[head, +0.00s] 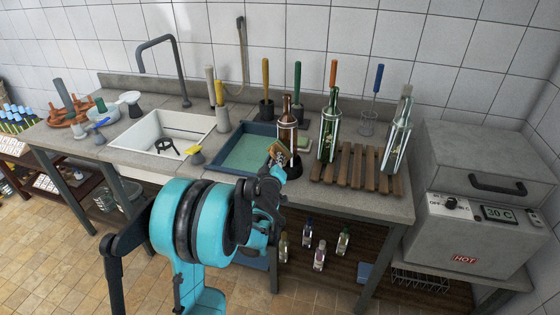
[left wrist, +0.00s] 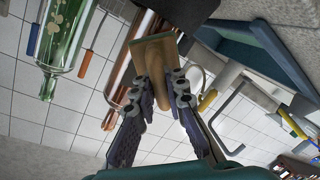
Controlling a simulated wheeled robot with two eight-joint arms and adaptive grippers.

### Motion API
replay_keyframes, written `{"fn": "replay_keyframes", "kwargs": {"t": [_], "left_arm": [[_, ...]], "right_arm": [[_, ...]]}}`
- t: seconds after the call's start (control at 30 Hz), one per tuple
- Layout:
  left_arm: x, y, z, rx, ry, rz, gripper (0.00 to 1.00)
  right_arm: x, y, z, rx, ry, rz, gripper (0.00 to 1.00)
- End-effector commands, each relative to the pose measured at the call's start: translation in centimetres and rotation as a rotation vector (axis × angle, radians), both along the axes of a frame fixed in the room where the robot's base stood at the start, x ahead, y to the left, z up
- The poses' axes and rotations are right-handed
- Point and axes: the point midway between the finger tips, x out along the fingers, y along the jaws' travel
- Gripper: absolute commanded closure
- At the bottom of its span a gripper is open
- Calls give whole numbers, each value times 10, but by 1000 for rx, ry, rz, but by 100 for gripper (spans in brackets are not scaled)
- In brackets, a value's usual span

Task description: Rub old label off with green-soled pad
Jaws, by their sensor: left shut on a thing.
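A brown bottle (head: 287,118) stands upright on a dark round base at the right side of the blue-rimmed basin. My left gripper (head: 277,165) is shut on a small tan pad (head: 279,151) and holds it against or just in front of the bottle's lower body; I cannot tell whether they touch. In the left wrist view the pad (left wrist: 155,55) sits between the fingers (left wrist: 158,82), with the brown bottle (left wrist: 122,92) behind it. The pad's sole and any old label are not clearly visible. My right gripper is not in view.
A green bottle (head: 328,138) and a clear bottle (head: 396,140) stand at the wooden rack (head: 355,172), right of the brown bottle. The basin (head: 245,158) and white sink (head: 165,130) lie left. Brushes stand behind. A grey heater box (head: 470,225) is at far right.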

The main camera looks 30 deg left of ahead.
Motion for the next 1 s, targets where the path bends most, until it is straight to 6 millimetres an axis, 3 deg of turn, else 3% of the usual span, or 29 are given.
{"fn": "replay_keyframes", "kwargs": {"t": [0.23, 0.7, 1.0], "left_arm": [[-7, -1, 0, 0, 0, 0, 100], [-53, -13, 0, 0, 0, 0, 100], [-58, -14, 0, 0, 0, 0, 100]], "right_arm": [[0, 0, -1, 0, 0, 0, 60], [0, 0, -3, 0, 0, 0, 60], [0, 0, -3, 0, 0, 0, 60]]}}
